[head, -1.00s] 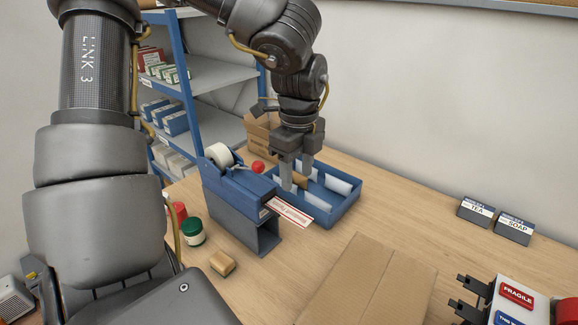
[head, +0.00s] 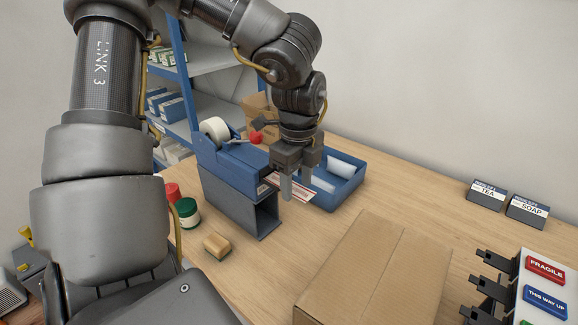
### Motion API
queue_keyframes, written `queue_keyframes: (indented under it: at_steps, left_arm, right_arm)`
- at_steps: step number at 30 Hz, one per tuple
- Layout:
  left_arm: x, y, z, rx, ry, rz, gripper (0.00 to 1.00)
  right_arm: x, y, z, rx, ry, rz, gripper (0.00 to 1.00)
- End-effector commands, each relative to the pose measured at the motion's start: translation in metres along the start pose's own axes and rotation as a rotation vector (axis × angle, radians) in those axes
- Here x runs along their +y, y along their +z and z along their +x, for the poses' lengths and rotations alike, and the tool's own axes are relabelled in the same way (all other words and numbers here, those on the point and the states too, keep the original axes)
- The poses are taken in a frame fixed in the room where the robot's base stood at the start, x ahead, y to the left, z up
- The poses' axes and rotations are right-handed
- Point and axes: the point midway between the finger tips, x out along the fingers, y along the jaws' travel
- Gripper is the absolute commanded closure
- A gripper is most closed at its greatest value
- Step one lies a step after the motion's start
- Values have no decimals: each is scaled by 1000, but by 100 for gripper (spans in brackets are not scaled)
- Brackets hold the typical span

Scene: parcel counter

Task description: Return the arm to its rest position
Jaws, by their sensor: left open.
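My left arm comes in from the left and arches over the counter. Its gripper (head: 294,188) points down with its jaws apart, just in front of the blue tray (head: 347,195) and beside the label dispenser (head: 240,195). I see nothing held between its fingers. The fingers partly cover the red-and-white label (head: 289,185) at the dispenser's front end. My right gripper is not in the picture.
A flat cardboard box (head: 375,270) lies at the front centre. A sponge (head: 217,245), a green jar (head: 187,213) and a red-topped one stand left. A stamp rack (head: 540,280) stands front right. The counter's right middle is clear.

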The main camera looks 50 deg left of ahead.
Motion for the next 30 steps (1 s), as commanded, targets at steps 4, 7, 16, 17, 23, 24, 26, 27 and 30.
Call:
queue_keyframes:
  at_steps: [4,7,16,17,23,24,26,27,30]
  left_arm:
    - [0,0,2,0,0,0,51]
    - [0,0,1,0,0,0,51]
    - [0,0,1,0,0,0,73]
    - [0,0,1,0,0,0,73]
    - [0,0,1,0,0,0,73]
    - [0,0,2,0,0,0,73]
    - [0,0,1,0,0,0,73]
    - [0,0,1,0,0,0,73]
    - [0,-1,-1,0,-1,1,73]
  right_arm:
    - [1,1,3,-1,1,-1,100]
    - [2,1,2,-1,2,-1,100]
    - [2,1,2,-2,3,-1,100]
    - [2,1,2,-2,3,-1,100]
    - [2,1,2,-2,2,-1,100]
    - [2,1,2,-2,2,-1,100]
    - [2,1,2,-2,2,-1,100]
    - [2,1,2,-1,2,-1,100]
    - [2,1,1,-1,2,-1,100]
